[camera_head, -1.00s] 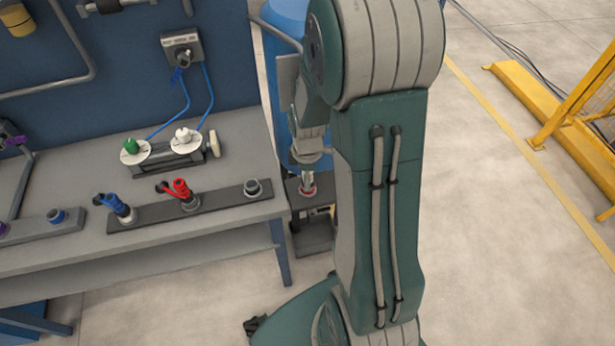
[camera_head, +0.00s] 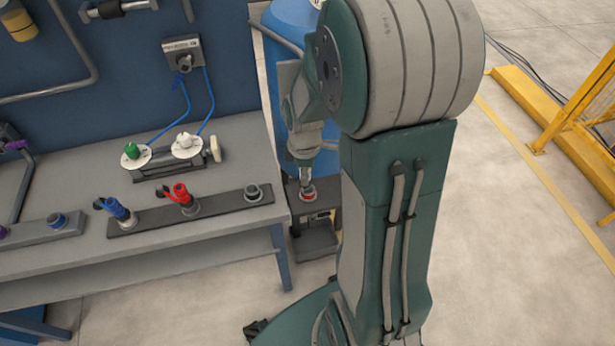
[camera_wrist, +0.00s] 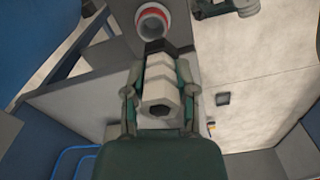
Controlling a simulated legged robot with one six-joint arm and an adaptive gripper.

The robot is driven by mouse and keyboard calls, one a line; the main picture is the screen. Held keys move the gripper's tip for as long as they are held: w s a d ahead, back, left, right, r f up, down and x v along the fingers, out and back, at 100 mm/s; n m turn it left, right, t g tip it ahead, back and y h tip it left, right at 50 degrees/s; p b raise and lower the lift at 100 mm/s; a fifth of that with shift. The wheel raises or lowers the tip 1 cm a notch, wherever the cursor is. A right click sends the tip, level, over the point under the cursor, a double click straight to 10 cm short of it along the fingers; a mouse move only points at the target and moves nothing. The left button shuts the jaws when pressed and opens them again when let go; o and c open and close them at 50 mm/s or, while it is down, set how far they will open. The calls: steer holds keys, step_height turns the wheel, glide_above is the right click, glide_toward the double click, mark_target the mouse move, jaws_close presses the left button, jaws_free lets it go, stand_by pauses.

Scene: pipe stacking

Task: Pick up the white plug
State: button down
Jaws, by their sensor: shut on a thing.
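My gripper (camera_head: 304,168) hangs low at the right end of the bench, just above a red-rimmed socket (camera_head: 308,196). In the wrist view its two teal fingers (camera_wrist: 160,78) are shut on a pale, faceted piece with dark bands, which looks like the white plug (camera_wrist: 158,97). The red and white socket ring (camera_wrist: 153,22) lies beyond the plug's far end. I cannot tell whether plug and socket touch. In the head view the held piece is too small to make out clearly.
The bench (camera_head: 75,168) holds a rail (camera_head: 225,204) with blue and red capped fittings, and white discs with green and white knobs (camera_head: 184,140). A blue tank (camera_head: 290,110) stands behind my gripper. A yellow barrier (camera_head: 550,125) is at right, with open floor before it.

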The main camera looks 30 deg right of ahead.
steer(key=s+a+r, duration=0.5)
steer(key=a+r, duration=0.3)
steer(key=a, duration=0.4)
steer(key=shift+r, duration=0.3)
steer(key=shift+r, duration=0.1)
step_height(320, 180, up, 8)
stand_by(0.5)
steer(key=shift+w, duration=0.1)
